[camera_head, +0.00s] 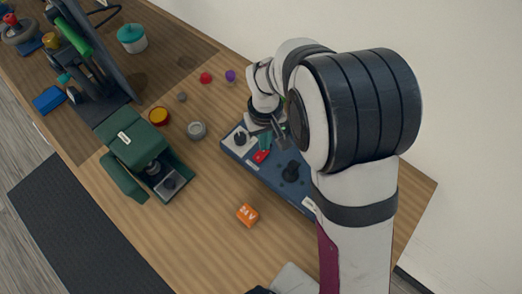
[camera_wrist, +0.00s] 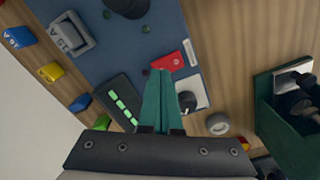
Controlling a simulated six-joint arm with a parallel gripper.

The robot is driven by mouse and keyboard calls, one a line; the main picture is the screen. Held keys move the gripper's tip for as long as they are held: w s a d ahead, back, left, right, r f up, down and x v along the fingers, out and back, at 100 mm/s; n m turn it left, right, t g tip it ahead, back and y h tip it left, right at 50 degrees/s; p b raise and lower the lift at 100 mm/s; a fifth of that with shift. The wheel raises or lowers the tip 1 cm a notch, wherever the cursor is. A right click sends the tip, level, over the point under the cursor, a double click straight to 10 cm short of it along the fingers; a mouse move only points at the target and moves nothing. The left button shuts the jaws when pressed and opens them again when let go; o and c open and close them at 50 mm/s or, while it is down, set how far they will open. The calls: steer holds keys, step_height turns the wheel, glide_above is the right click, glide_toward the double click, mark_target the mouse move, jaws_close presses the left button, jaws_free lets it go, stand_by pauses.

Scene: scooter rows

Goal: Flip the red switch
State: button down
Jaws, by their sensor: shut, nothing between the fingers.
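A blue control panel (camera_head: 232,147) lies on the wooden table, partly hidden behind my arm. The red switch (camera_head: 261,157) sits on it, and it also shows in the wrist view (camera_wrist: 168,61) just beyond my fingertips. My gripper (camera_head: 265,141) points down over the panel beside the red switch. In the wrist view its teal fingers (camera_wrist: 160,76) are together and empty, with their tips close to the red switch. I cannot tell whether they touch it.
Black knobs (camera_head: 292,172) (camera_wrist: 188,102) stand near the red switch. A grey switch (camera_wrist: 72,36) and a green-lit display (camera_wrist: 122,106) are also on the panel. A green machine (camera_head: 140,150) and an orange block (camera_head: 247,214) stand nearby. The table left of the panel has clear patches.

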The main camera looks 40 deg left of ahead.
steer(key=shift+f, duration=0.8)
steer(key=shift+r, duration=3.55)
steer(key=w+d+r+m, duration=0.2)
steer(key=d+r+m, duration=0.35)
steer(key=d, duration=0.65)
steer(key=s+d+r+m+y, duration=0.1)
steer(key=s+d+r+m, duration=0.1)
steer(key=s+d+m, duration=0.4)
steer(key=s+d+r+m, duration=0.1)
steer(key=s+d+m, duration=0.5)
steer(key=d, duration=0.5)
steer(key=shift+s+r+y, duration=0.4)
steer(key=shift+s, duration=0.2)
